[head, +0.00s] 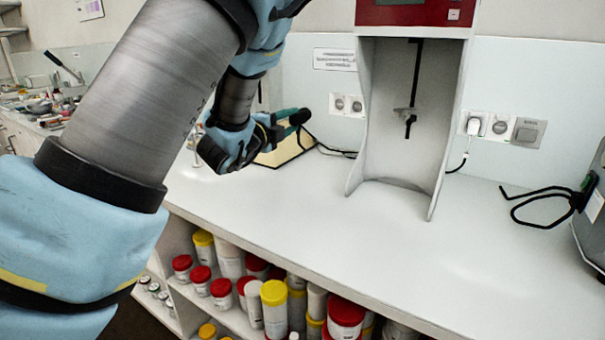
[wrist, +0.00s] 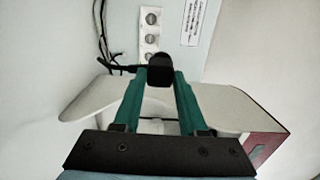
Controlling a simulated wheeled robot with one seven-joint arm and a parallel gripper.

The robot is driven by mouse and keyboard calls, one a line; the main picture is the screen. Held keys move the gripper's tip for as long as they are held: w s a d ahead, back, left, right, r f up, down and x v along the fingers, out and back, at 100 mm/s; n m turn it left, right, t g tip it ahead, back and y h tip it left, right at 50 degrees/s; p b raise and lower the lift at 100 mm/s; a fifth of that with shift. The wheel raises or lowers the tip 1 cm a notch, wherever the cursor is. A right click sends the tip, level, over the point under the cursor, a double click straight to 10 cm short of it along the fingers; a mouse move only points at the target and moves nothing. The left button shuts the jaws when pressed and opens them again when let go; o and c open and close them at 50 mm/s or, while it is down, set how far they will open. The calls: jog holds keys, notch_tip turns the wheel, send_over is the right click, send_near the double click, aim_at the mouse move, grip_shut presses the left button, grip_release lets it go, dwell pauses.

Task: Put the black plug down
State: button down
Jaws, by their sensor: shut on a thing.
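The black plug (wrist: 160,71) is between the tips of my gripper's green fingers (wrist: 159,80) in the wrist view. My gripper (head: 298,117) is shut on it. In the head view the plug (head: 304,115) is a small dark shape at the fingertips, above the back of the white counter (head: 330,215). Its exact height above the counter is hard to tell. A black cord (wrist: 122,69) runs left from the plug in the wrist view.
The white mill housing with a red top (head: 415,12) stands right of my gripper. Wall sockets (head: 347,105) are behind. A pale yellow-edged board (head: 287,152) lies below my gripper. The front middle counter is clear; jars (head: 274,293) fill shelves below.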

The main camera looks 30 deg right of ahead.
jog(key=p, duration=0.1)
send_near(302, 149)
jog(key=x, duration=0.4)
jog(key=shift+w+d+f, duration=0.1)
jog(key=shift+w+d, duration=0.05)
jog(key=shift+w, duration=0.1)
jog(key=shift+f+b, duration=0.4)
jog(key=shift+f, duration=0.15)
jog(key=shift+f, duration=0.1)
jog(key=shift+c, duration=2.3)
grip_release()
